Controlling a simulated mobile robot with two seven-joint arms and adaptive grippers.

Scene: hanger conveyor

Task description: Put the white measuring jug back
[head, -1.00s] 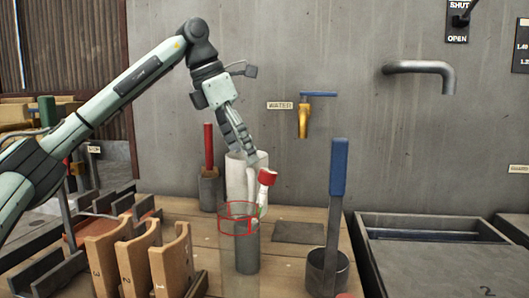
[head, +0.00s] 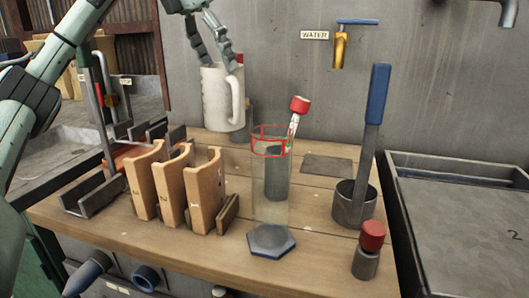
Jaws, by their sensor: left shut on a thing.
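The white measuring jug (head: 218,100) is upright near the back left of the wooden workbench, its handle facing right. My left gripper (head: 214,63) is above it, shut on the jug near its rim and handle. Whether the jug's bottom touches the bench I cannot tell. My right gripper is not in view.
A clear cylinder with red rings (head: 270,205) and a dark hexagonal foot stands right of several wooden cradles (head: 172,188). A blue-handled ladle (head: 376,95) stands in a metal cup (head: 352,205). A red-capped weight (head: 371,238) is at front right. A flat dark plate (head: 327,165) lies behind.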

